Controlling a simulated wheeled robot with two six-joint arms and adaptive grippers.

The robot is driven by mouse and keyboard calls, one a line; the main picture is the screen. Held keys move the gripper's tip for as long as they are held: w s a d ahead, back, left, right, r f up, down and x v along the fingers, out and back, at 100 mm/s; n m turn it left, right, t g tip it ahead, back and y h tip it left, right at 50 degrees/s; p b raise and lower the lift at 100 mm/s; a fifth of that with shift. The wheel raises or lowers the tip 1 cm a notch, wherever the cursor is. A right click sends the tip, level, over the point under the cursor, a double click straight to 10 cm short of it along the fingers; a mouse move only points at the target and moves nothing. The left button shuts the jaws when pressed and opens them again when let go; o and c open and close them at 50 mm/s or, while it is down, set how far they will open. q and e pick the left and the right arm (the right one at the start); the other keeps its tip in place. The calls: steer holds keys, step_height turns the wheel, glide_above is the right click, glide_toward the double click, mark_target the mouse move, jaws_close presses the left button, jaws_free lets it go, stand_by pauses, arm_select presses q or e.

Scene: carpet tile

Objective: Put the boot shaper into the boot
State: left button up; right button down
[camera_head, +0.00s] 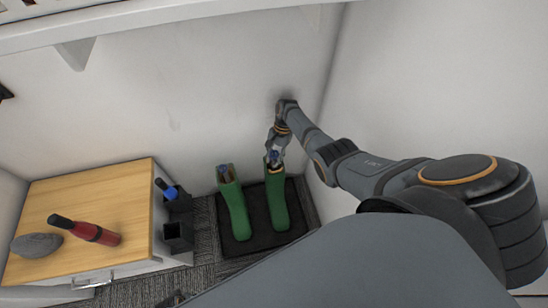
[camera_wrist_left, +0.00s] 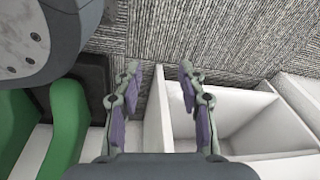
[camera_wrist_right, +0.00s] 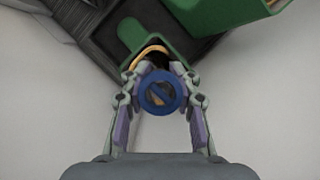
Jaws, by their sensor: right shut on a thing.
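Two green boots stand side by side, the left boot (camera_head: 236,212) and the right boot (camera_head: 278,205). My right gripper (camera_head: 274,153) is at the top of the right boot, shut on the boot shaper (camera_wrist_right: 160,92). Its round blue end faces the right wrist camera, in front of the boot's opening (camera_wrist_right: 150,52). The shaper's lower part is hidden, so how deep it sits cannot be told. My left gripper (camera_wrist_left: 160,88) is open and empty, above a white compartment.
The boots stand on a black tray (camera_head: 257,241) by the wall. To the left is a wooden-topped cabinet (camera_head: 120,190) with a red bottle-like item (camera_head: 90,231) and a grey item (camera_head: 37,245). Black holders (camera_head: 178,237) hang on its side, one with a blue-and-black item (camera_head: 166,190).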

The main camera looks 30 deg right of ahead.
arm_select(q)
steer(key=shift+w+d+r+b, duration=0.15)
steer(key=shift+w+r+b, duration=0.2)
steer(key=shift+w, duration=0.2)
steer(key=shift+w+d+r+b, duration=0.1)
steer(key=shift+w+r+b, duration=0.15)
steer(key=shift+w, duration=0.25)
arm_select(e)
steer(key=shift+f, duration=0.8)
arm_select(q)
steer(key=shift+r, duration=0.1)
arm_select(e)
steer(key=c, duration=0.9)
jaws_free()
step_height(320, 180, up, 10)
steer(key=shift+r, duration=0.1)
